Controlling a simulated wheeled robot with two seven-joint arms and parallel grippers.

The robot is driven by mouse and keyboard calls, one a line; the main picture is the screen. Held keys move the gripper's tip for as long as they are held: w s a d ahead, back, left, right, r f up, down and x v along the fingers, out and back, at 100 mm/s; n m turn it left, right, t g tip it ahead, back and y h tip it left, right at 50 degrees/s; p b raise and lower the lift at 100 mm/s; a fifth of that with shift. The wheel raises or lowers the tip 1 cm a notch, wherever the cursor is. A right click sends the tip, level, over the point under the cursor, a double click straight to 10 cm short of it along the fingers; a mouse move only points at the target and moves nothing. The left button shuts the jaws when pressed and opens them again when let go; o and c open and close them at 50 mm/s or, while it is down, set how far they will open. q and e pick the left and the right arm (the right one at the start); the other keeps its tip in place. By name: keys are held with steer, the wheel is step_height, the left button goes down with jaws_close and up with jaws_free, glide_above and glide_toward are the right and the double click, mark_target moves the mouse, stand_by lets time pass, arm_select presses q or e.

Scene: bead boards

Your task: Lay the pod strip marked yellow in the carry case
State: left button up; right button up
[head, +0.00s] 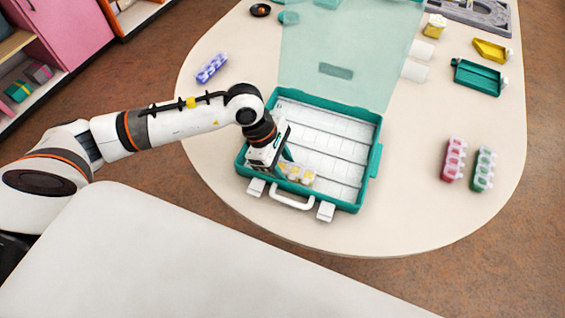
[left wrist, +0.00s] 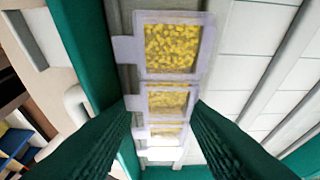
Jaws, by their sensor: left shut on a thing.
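The yellow pod strip (head: 297,172) has clear pods filled with yellow beads. It is at the front left inside the open teal carry case (head: 376,135). My left gripper (head: 283,165) is shut on the strip, over the case's front left part. In the left wrist view the strip (left wrist: 168,75) runs between the two dark green fingers (left wrist: 165,125), beside the case's teal wall (left wrist: 82,40). The case's white slotted floor (left wrist: 250,60) lies to its right. I cannot tell whether the strip touches the floor. My right gripper is not in view.
A blue pod strip (head: 212,67) lies on the table left of the case. Red (head: 453,160) and green (head: 483,169) strips lie to the right. The case's lid (head: 345,60) stands open at the back. A teal tray (head: 478,78) sits at the back right.

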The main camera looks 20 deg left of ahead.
arm_select(q)
steer(key=shift+s+a+f+b, duration=0.1)
steer(key=shift+s+f+b, duration=0.2)
steer(key=shift+f+b, duration=0.35)
steer(key=o, duration=0.9)
steer(key=shift+f, duration=0.1)
steer(key=shift+o, duration=1)
steer(key=shift+w+f, duration=0.1)
steer(key=shift+r+p, duration=0.45)
steer(key=shift+p, duration=0.25)
steer(key=shift+r+p, duration=0.45)
steer(key=shift+p, duration=0.1)
steer(key=b+v, duration=0.1)
steer(key=v, duration=1.1)
steer(key=shift+w, duration=0.2)
